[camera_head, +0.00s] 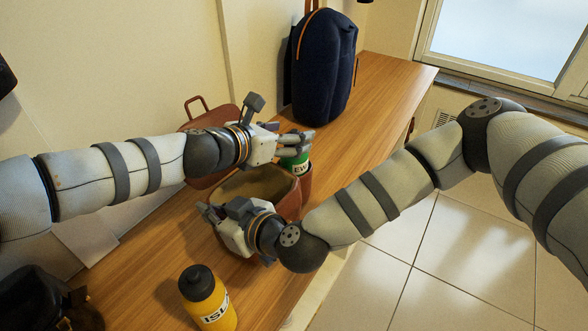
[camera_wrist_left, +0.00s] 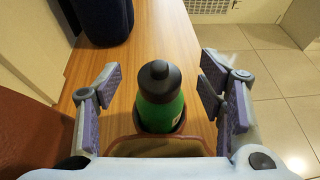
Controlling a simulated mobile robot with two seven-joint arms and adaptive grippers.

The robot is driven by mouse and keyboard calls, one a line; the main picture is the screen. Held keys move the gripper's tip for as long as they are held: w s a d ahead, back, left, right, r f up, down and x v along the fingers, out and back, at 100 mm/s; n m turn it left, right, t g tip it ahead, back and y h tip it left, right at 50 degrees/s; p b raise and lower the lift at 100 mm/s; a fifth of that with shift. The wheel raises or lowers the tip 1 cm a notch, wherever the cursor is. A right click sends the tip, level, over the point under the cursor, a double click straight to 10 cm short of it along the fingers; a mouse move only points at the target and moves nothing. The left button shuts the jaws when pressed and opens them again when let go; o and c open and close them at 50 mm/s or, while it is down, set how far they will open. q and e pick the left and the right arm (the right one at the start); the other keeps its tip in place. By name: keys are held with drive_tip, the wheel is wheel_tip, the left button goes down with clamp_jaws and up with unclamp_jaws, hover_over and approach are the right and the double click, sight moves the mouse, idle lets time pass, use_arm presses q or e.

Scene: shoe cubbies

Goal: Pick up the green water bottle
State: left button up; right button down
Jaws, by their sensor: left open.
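The green water bottle (camera_head: 300,165) with a black cap is upright at the far right end of a brown open container (camera_head: 238,188). It also shows in the left wrist view (camera_wrist_left: 160,108), with the container's rim around or in front of its base; I cannot tell which. My left gripper (camera_head: 300,142) is open at the bottle's upper part, and its fingers hide the cap in the head view. In the left wrist view the bottle is between the spread fingers (camera_wrist_left: 162,100), with gaps on both sides. My right gripper (camera_head: 212,214) is at the container's near side, its finger opening unclear.
A yellow bottle (camera_head: 207,300) stands on the wooden bench top (camera_head: 150,262) in front. A dark blue backpack (camera_head: 322,65) stands at the back by the wall. A reddish-brown bag (camera_head: 208,118) is behind my left arm. The bench's far right stretch is clear.

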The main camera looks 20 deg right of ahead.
use_arm(q)
drive_tip(key=shift+x, duration=1.35)
drive_tip(key=shift+c, duration=0.2)
clamp_jaws()
drive_tip(key=shift+r, duration=0.1)
wheel_tip(320, 180, up, 10)
drive_tip(key=shift+w, duration=0.1)
use_arm(e)
drive_tip(key=c, duration=1.7)
unclamp_jaws()
